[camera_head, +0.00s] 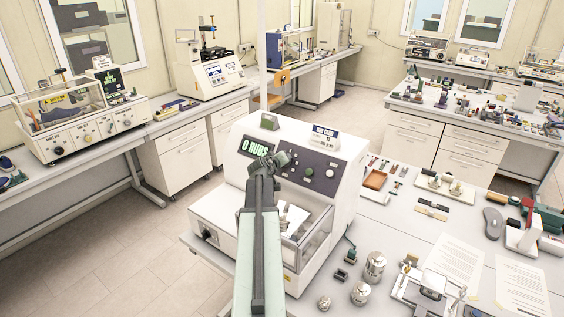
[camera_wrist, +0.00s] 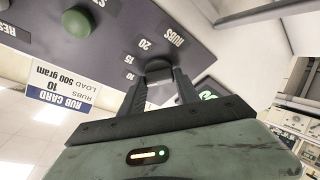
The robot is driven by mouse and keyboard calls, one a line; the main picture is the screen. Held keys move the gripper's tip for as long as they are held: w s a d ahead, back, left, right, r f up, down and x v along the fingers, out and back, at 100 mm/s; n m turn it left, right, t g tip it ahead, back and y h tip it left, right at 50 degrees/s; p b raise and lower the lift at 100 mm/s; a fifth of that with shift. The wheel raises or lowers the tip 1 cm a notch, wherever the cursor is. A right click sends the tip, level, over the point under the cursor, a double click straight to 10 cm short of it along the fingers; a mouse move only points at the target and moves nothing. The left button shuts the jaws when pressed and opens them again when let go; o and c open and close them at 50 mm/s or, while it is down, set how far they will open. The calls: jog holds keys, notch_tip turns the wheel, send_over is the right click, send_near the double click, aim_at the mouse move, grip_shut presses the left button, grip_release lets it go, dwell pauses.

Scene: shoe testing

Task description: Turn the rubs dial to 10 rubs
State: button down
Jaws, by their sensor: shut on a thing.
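The rubs dial (camera_wrist: 158,67) is a dark round knob on the grey panel (camera_wrist: 200,35) of a white rub tester (camera_head: 235,210). In the wrist view, which is upside down, the marks 10, 15 and 20 and the word RUBS stand around it. My gripper (camera_wrist: 160,80) is shut on the dial, one finger on each side. In the head view my gripper (camera_head: 268,160) covers the dial. The dial's pointer cannot be made out. The display (camera_head: 257,146) reads 0 RUBS. A rub card (camera_wrist: 58,88) reads 10 rubs, load 500 gram.
A green button (camera_wrist: 77,22) sits on the same panel, apart from the gripper. A clear guard (camera_head: 308,238) fronts the tester below my arm. Metal weights (camera_head: 374,266), tools and papers (camera_head: 455,262) lie on the bench to the right.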

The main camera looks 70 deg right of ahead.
jog(key=c, duration=0.9)
grip_release()
jog(key=shift+d, duration=0.1)
jog(key=p+v, duration=0.3)
jog(key=v, duration=0.4)
jog(key=shift+a+r, duration=0.15)
jog(key=shift+a, duration=0.25)
